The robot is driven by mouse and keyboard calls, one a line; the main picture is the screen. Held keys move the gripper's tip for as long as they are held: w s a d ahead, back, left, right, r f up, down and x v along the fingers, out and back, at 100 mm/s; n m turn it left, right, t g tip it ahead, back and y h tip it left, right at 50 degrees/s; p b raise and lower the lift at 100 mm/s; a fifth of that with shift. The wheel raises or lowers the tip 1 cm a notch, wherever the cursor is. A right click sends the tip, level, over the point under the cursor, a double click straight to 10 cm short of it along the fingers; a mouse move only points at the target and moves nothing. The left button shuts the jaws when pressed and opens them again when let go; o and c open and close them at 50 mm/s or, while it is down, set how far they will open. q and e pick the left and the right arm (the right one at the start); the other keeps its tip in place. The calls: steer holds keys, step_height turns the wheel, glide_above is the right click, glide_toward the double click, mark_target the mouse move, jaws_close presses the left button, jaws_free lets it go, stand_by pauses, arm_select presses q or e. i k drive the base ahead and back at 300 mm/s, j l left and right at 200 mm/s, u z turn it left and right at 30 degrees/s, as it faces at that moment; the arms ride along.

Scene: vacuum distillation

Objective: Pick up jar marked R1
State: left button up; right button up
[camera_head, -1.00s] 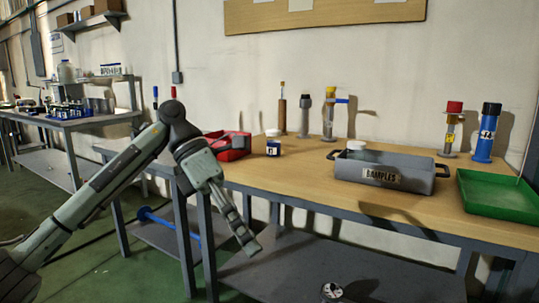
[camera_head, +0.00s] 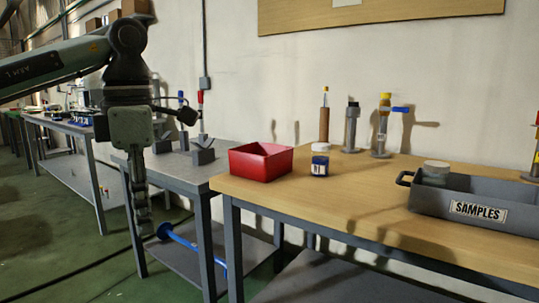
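A small dark blue jar (camera_head: 320,166) with a white lid and a white label stands upright on the wooden table, right of the red bin. Its label is too small to read surely. A second jar (camera_head: 436,172) with a pale lid sits in the grey tray marked SAMPLES (camera_head: 478,211); its label is hidden. My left gripper (camera_head: 145,232) hangs pointing down at the left, well apart from both jars, in front of the grey bench. It is seen edge-on, so its opening cannot be told; nothing shows in it. My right gripper is out of view.
The red bin (camera_head: 261,161) stands at the wooden table's left end. Several upright cylinders on stands, including a yellow-topped one (camera_head: 382,127), line the back. Grey blocks (camera_head: 203,153) sit on the grey bench (camera_head: 182,173). The wooden table's front left (camera_head: 300,195) is clear.

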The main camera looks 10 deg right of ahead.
mark_target(320, 163)
steer(key=i+j, duration=0.15)
steer(key=i, duration=0.3)
steer(key=i+j, duration=0.15)
steer(key=i, duration=0.35)
steer(key=i+j, duration=0.15)
steer(key=i, duration=0.3)
steer(key=i+z, duration=0.15)
steer(key=z, duration=0.35)
steer(key=i+z, duration=0.15)
steer(key=z, duration=0.3)
steer(key=i+j+z, duration=0.1)
steer(key=z, duration=0.4)
steer(key=i+j+z, duration=0.15)
steer(key=z, duration=0.3)
steer(key=i+j, duration=0.05)
